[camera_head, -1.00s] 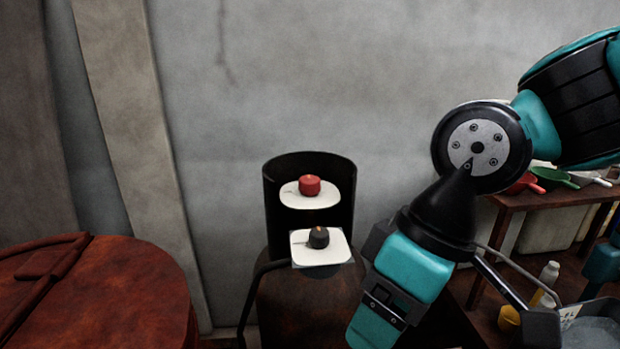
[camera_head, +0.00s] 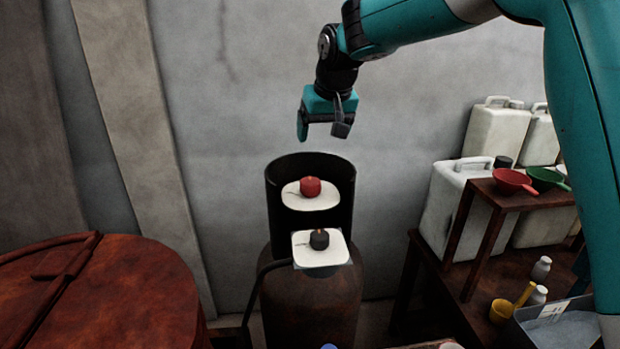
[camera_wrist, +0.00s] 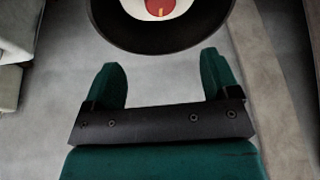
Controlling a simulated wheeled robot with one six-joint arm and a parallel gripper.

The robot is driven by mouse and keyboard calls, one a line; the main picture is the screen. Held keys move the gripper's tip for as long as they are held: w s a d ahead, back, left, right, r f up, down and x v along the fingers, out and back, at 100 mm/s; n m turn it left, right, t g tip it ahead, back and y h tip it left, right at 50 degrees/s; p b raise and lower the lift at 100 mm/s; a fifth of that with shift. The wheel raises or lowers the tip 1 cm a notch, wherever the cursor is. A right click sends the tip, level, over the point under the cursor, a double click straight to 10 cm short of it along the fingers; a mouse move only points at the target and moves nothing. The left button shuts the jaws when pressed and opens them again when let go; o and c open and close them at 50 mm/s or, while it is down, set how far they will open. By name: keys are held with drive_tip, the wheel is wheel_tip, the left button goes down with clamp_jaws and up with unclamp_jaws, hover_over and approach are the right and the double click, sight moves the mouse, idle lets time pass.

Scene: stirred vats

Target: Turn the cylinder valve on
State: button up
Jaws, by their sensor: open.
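A brown gas cylinder (camera_head: 312,308) stands against the wall with a dark open collar (camera_head: 345,215) around its top. A red knob (camera_head: 310,187) sits on a white oval plate inside the collar; it also shows at the top of the wrist view (camera_wrist: 160,7), with an orange mark. A black knob (camera_head: 319,239) sits on a white square plate (camera_head: 301,248) in front, with a dark hose beside it. My gripper (camera_head: 325,135) is above the collar, apart from both knobs. In the wrist view its teal fingers (camera_wrist: 163,80) are apart with nothing between them.
A rusty red round lid (camera_head: 110,300) is at the lower left. A wooden rack (camera_head: 480,220) at right carries a red pan (camera_head: 514,181) and a green pan (camera_head: 546,178). White canisters (camera_head: 496,130) and small bottles stand around it.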

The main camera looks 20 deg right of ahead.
sight(310, 180)
drive_tip(key=p+x, duration=0.5)
drive_tip(key=x, duration=1.1)
drive_tip(key=shift+f, duration=0.25)
drive_tip(key=c, duration=0.9)
drive_tip(key=shift+c, duration=0.2)
drive_tip(key=shift+n, duration=0.5)
drive_tip(key=shift+f+n+y+b, duration=0.1)
drive_tip(key=shift+n+y+b, duration=0.4)
drive_tip(key=shift+n+b, duration=0.5)
drive_tip(key=shift+a+n+g+y+b, duration=0.1)
drive_tip(key=shift+n+g+y+b, duration=0.3)
drive_tip(key=shift+n, duration=0.7)
drive_tip(key=shift+n+g+y+b, duration=0.2)
drive_tip(key=shift+n+y+b, duration=0.3)
drive_tip(key=shift+n, duration=0.6)
